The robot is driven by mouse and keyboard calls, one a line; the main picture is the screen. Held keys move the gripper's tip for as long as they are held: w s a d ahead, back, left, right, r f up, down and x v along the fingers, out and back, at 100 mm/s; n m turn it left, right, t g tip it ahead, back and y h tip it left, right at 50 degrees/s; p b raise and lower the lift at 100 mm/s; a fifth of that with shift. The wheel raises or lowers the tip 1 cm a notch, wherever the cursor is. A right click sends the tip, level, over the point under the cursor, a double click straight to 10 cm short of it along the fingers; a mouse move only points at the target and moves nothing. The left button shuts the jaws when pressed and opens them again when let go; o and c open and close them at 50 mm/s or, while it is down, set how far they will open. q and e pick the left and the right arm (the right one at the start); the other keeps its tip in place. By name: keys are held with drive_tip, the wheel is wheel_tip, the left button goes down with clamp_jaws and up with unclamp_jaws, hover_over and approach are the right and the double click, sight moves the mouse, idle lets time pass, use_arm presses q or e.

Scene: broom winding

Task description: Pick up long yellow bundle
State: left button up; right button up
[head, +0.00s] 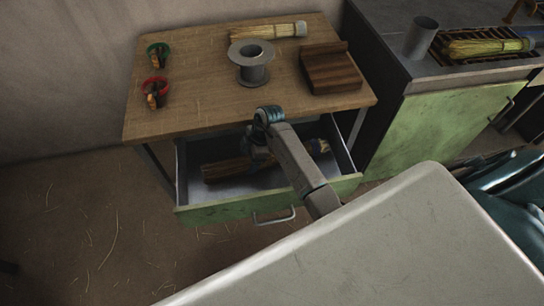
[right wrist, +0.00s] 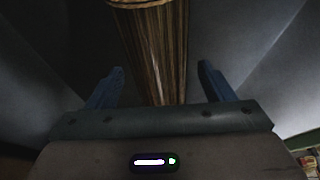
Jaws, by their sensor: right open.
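In the right wrist view the brownish bundle (right wrist: 152,45) runs between the two open blue fingers, with a gap on each side. The fingers are not closed on it. Another yellow bundle (head: 265,31) with a pale end lies on the table's back edge. A third yellow bundle (head: 485,47) lies on the grate at the right. My left gripper is out of view.
A metal cup (head: 421,38) stands on the right counter. Drawer walls enclose the gripper closely.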

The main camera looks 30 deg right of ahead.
drive_tip(key=shift+x, duration=0.9)
drive_tip(key=shift+c, duration=0.4)
drive_tip(key=c, duration=1)
drive_tip(key=shift+r, duration=0.15)
